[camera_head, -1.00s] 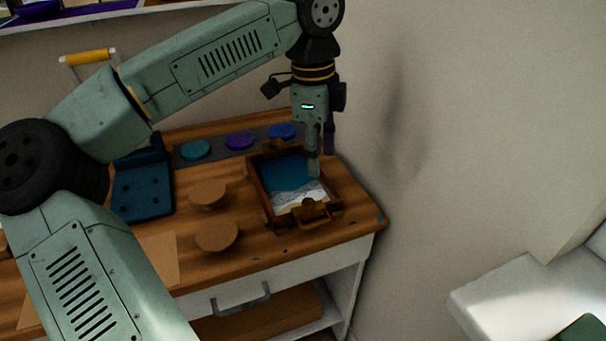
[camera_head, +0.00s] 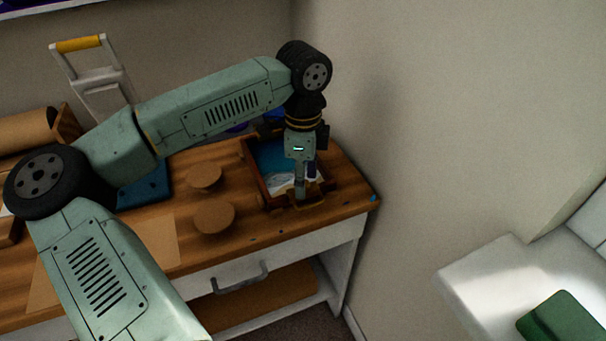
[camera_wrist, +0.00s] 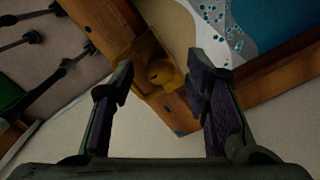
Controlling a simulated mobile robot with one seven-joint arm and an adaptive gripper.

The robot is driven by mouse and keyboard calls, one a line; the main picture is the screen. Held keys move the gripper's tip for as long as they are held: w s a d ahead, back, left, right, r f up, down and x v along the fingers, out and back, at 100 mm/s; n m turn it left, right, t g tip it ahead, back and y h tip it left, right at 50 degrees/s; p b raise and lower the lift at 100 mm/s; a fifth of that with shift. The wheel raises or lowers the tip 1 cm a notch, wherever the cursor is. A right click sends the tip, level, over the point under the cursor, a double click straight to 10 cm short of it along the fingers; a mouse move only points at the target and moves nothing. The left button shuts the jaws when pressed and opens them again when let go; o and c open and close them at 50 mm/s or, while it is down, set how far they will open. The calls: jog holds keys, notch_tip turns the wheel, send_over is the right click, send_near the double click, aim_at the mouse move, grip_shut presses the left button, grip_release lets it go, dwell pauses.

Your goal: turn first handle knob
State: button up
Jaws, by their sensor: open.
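A wooden tray (camera_head: 256,177) with a blue and white resin picture (camera_head: 274,160) inside sits at the right end of the workbench. A brass handle (camera_head: 310,202) is at its front side, partly hidden by my gripper (camera_head: 301,192). In the wrist view, the handle's round brass knob (camera_wrist: 159,72) sits in a brass bracket by a wooden edge. My gripper (camera_wrist: 160,66) is open, with its two dark fingers on either side of the knob in that picture. I see nothing held between them. I cannot tell whether a finger touches the knob.
Two round wooden discs (camera_head: 214,217) (camera_head: 204,177) stand left of the tray on the workbench (camera_head: 275,225). A drawer with a grey handle (camera_head: 240,279) is below. The wall (camera_head: 440,130) is close on the right. A white surface with a green object (camera_head: 562,318) is at lower right.

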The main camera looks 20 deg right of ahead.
jog(key=shift+c, duration=0.4)
grip_shut()
jog(key=shift+f+b, duration=0.1)
jog(key=shift+b, duration=0.25)
